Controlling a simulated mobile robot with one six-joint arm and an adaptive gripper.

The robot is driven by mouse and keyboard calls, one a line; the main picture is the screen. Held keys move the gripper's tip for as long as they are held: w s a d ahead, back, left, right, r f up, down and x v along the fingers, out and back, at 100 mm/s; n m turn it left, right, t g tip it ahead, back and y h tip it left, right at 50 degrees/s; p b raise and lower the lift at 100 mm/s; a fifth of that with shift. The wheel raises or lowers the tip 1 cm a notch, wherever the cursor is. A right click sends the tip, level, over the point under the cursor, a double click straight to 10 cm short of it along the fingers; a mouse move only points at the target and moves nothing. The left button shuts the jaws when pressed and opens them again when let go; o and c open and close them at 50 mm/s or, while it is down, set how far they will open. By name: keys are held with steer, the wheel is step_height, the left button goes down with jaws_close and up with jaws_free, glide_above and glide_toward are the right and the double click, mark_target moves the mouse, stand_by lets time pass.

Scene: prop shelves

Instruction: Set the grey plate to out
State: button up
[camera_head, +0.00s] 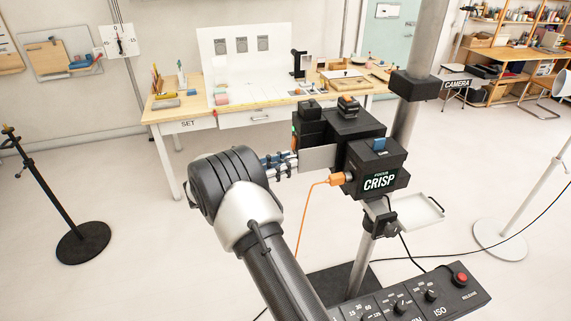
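The grey plate (318,158) is a thin flat panel standing on edge at the left side of the black camera (343,126). Its left part sticks out between the camera's rear body and its front block; how far it runs inside is hidden. My gripper (291,162) comes from the left, with its fingertips at the plate's left edge. The fingers are small and partly hidden by my wrist, so I cannot tell whether they are closed on the plate or only beside it.
An orange plug and cable (338,179) hang from the camera's front block, beside a display reading "FOCUS CRISP". A small tray (418,215) sits below right. A control panel (412,300) with knobs and a red button is in front. The SET table (200,112) stands behind.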

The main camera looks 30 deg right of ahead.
steer(key=a, duration=1.1)
steer(key=shift+w+a, duration=0.3)
steer(key=shift+w, duration=0.05)
